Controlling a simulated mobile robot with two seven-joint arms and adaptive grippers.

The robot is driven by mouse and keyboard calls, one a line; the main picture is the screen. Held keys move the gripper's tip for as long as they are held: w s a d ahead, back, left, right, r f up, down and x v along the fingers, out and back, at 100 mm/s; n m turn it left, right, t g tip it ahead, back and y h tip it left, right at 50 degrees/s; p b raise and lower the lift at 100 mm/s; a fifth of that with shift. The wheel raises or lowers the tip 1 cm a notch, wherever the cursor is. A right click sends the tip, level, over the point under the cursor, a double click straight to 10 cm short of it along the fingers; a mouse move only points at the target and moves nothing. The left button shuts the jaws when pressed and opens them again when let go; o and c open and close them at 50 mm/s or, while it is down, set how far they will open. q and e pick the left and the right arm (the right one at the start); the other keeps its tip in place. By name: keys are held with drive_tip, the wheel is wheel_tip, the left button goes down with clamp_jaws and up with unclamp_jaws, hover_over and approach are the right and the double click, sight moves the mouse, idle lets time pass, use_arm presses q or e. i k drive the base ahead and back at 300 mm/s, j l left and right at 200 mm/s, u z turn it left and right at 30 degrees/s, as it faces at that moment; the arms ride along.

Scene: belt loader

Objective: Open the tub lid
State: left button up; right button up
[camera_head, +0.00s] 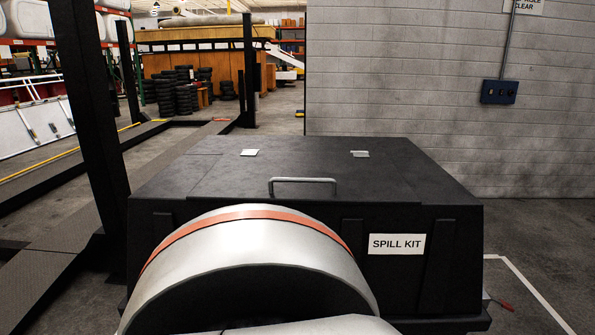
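A large black tub (400,270) stands right in front of me, with a white "SPILL KIT" label (397,244) on its front face. Its black lid (230,172) lies flat and closed on top. A grey bar handle (302,181) sits near the lid's front edge, and two small light metal plates (249,152) lie farther back on it. A silver, rounded part with an orange stripe, apparently mine, covers the lower middle and hides part of the tub's front. Neither gripper shows in the view.
A grey block wall (430,90) with a blue switch box (499,92) rises behind and right. A black post (92,110) stands close on the left. Stacked tires (180,95) and shelving are far back. Floor at right, marked with a white line (535,290), looks mostly clear.

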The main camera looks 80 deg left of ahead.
sight(247, 176)
drive_tip(key=u, duration=2.6)
